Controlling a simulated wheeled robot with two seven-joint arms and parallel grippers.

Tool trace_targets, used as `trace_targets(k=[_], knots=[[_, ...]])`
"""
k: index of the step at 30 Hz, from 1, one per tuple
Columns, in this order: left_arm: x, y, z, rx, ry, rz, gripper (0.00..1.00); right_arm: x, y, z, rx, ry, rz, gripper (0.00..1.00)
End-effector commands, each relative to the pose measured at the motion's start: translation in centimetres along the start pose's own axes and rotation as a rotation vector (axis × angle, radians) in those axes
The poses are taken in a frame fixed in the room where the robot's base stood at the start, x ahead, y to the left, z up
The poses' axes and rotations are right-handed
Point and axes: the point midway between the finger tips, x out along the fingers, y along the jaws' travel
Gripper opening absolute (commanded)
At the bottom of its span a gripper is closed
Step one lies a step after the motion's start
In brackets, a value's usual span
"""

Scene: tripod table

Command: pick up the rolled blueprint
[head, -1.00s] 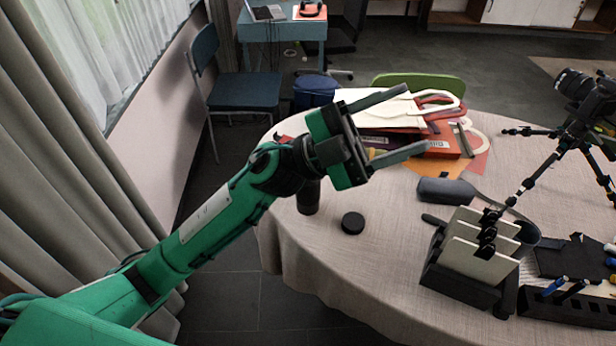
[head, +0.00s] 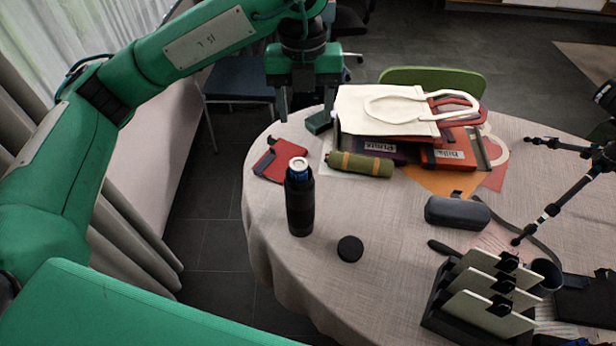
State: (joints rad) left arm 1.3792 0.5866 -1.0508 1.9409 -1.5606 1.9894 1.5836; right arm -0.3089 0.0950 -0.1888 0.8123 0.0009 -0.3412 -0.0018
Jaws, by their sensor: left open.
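A blue roll with a pale end, which looks like the rolled blueprint (head: 299,166), stands in an upright black tube (head: 300,210) near the table's left edge. Only its top shows above the tube's rim; the rest is hidden inside. My left gripper (head: 303,112) is open and empty, fingers pointing down. In the picture it is just above and beyond the roll, apart from it. My right gripper is not in view.
A black round cap (head: 350,248) lies right of the tube. A red pouch (head: 280,160) and an olive roll with tan bands (head: 360,164) lie behind it. A cream tote bag (head: 390,110) lies farther back. A dark case (head: 457,212) and card rack (head: 480,305) are right.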

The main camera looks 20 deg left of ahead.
Motion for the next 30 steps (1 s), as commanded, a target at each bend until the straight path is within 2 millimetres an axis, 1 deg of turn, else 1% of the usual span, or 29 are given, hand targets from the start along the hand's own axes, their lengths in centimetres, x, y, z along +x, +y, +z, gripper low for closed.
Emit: trace_targets(k=[1, 3, 5, 8, 10, 12, 13, 16, 21, 24, 27, 30], knots=[[-0.1, 0.4, 0.2, -0.011, -0.012, 0.017, 0.57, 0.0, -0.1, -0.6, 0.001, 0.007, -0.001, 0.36], [0.4, 0.6, 0.4, -0.018, -0.016, 0.027, 0.57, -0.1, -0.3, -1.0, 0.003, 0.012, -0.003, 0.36], [1.3, 0.7, 0.4, -0.019, -0.015, 0.029, 0.57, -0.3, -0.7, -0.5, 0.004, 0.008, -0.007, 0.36], [3.3, 0.7, 0.3, -0.018, -0.012, 0.028, 0.57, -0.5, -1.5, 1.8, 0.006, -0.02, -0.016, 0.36], [4.7, 0.7, 0.3, -0.016, -0.012, 0.026, 0.57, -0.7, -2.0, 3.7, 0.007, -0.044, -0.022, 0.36], [6.0, 0.8, 0.3, -0.015, -0.012, 0.026, 0.57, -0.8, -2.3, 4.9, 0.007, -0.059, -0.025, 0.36], [6.5, 0.8, 0.4, -0.016, -0.012, 0.025, 0.57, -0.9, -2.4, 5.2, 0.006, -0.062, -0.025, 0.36], [7.6, 0.8, 0.4, -0.016, -0.013, 0.024, 0.57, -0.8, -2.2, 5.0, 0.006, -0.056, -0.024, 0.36], [8.6, 0.9, 0.4, -0.015, -0.013, 0.024, 0.57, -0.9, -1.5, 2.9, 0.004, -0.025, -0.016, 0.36], [9.8, 1.3, 0.2, -0.014, -0.011, 0.024, 0.57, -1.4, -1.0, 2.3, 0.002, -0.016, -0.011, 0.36], [11.3, 1.8, 0.1, -0.015, -0.011, 0.025, 0.57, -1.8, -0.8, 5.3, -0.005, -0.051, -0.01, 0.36], [12.7, 1.6, 0.2, -0.015, -0.011, 0.023, 0.57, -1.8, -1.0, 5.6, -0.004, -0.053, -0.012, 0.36]])
